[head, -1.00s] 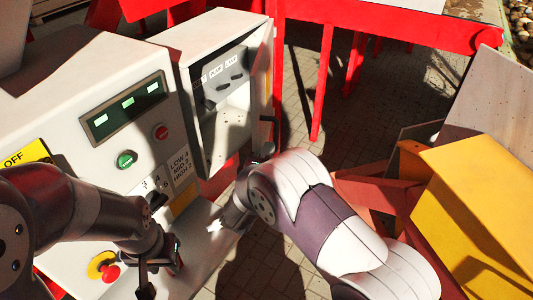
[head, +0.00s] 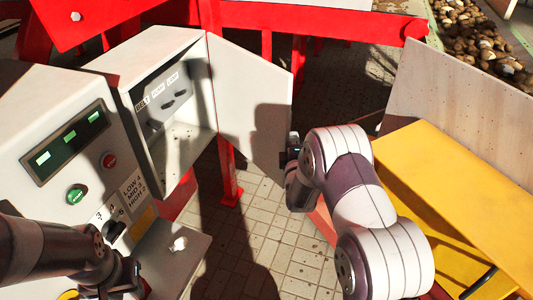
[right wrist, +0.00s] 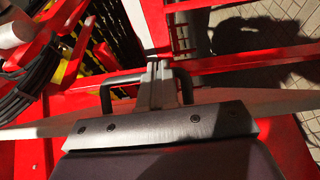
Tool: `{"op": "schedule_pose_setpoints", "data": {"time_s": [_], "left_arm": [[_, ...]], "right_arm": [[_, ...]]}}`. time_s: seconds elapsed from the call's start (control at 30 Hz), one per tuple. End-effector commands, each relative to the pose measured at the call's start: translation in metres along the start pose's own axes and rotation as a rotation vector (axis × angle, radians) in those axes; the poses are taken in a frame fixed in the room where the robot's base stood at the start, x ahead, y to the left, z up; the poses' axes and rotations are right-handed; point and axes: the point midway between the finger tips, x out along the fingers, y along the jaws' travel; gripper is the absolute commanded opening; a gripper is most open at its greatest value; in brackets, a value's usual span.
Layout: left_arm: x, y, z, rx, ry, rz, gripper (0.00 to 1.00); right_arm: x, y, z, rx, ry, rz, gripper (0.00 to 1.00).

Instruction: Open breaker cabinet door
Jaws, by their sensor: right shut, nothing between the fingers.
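The breaker cabinet (head: 165,150) is a white box with switches inside. Its white door (head: 245,95) stands wide open, swung out to the right. My right gripper (head: 292,150) is at the door's free edge, partly hidden by my wrist. In the right wrist view its fingers (right wrist: 156,84) are shut together with nothing between them. A dark bar handle (right wrist: 186,84) shows on both sides of the fingers, close to them; contact is unclear. My left gripper (head: 128,282) is at the lower left beside the control panel, and its jaws are too dark to read.
The control panel (head: 60,180) with a display and green and red buttons stands left of the cabinet. Red frame beams (head: 330,20) run behind. A yellow box-like structure (head: 460,190) and a grey panel (head: 460,120) stand at the right. Paved floor (head: 280,235) shows between.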

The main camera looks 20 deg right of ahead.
Motion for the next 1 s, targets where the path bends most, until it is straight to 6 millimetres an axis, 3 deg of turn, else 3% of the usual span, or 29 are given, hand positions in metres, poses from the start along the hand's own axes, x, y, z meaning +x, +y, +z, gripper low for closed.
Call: {"op": "schedule_pose_setpoints", "data": {"time_s": [0.03, 0.2, 0.5, 0.7, 1.0], "left_arm": [[0.009, 0.000, 0.001, 0.000, 0.000, 0.000, 0.34], [0.024, 0.000, 0.003, 0.000, 0.000, 0.000, 0.34], [0.045, 0.000, 0.005, 0.000, 0.000, 0.000, 0.34], [0.051, 0.000, 0.006, 0.000, 0.000, 0.000, 0.34], [0.052, 0.000, 0.006, 0.000, 0.000, 0.000, 0.34]], "right_arm": [[0.012, -0.003, 0.014, 0.001, -0.010, 0.007, 0.00], [0.048, -0.004, 0.043, -0.001, -0.008, 0.007, 0.00], [0.097, -0.002, 0.070, 0.000, -0.003, 0.008, 0.00], [0.113, 0.000, 0.076, -0.001, 0.001, 0.008, 0.00], [0.119, 0.004, 0.075, -0.001, 0.006, 0.012, 0.00]]}}
